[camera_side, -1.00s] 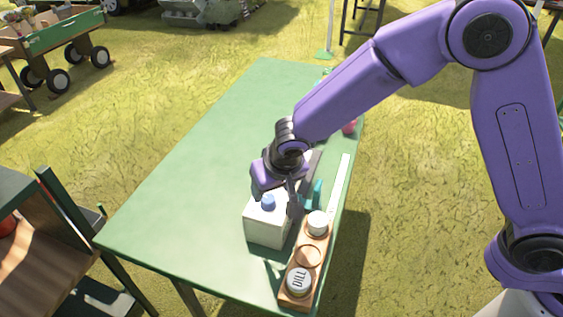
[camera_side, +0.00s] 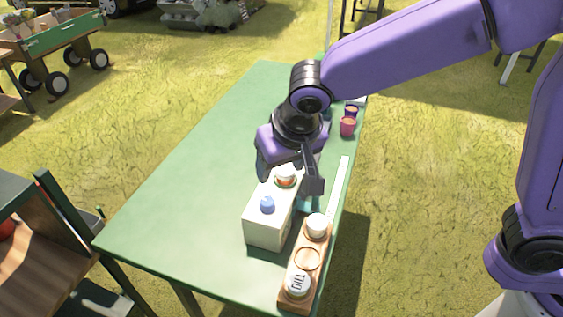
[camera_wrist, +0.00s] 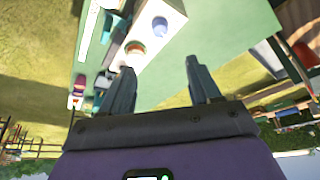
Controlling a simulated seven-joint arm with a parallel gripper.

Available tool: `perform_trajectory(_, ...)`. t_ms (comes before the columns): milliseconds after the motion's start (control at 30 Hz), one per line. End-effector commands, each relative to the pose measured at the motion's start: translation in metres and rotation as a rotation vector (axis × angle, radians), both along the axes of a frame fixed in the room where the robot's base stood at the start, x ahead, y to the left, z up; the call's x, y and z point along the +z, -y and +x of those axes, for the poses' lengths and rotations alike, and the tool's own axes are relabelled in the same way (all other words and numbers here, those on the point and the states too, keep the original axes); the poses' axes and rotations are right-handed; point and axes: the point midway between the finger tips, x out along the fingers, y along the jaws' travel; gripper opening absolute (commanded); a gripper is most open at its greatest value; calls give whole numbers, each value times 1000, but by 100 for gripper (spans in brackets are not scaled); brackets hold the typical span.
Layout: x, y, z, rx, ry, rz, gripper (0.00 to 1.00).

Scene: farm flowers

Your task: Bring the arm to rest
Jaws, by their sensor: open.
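My gripper (camera_side: 290,178) is above the green table (camera_side: 170,205), over the back part of a white box. It also shows in the wrist view (camera_wrist: 158,82), with its two dark fingers spread and nothing between them. The white box (camera_side: 263,230) has a blue knob (camera_side: 267,204) on top and a jar with an orange-red top (camera_side: 286,178) farther back. In the wrist view the jar top (camera_wrist: 135,48) shows beyond the fingers, apart from them.
A wooden rack (camera_side: 292,302) at the table's near right holds a DILL jar (camera_side: 298,283) and a white-lidded jar (camera_side: 317,224), with an empty round slot between. Small pots (camera_side: 348,126) stand at the back right edge. The table's left half is clear.

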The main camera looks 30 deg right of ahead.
Motion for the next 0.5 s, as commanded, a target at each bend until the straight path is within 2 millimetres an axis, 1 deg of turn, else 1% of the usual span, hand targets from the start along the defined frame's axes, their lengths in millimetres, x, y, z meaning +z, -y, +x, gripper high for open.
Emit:
perform_trajectory(367,0,1,0,7,-2,-2,62)
perform_trajectory(500,1,10,-2,49,-17,-15,62)
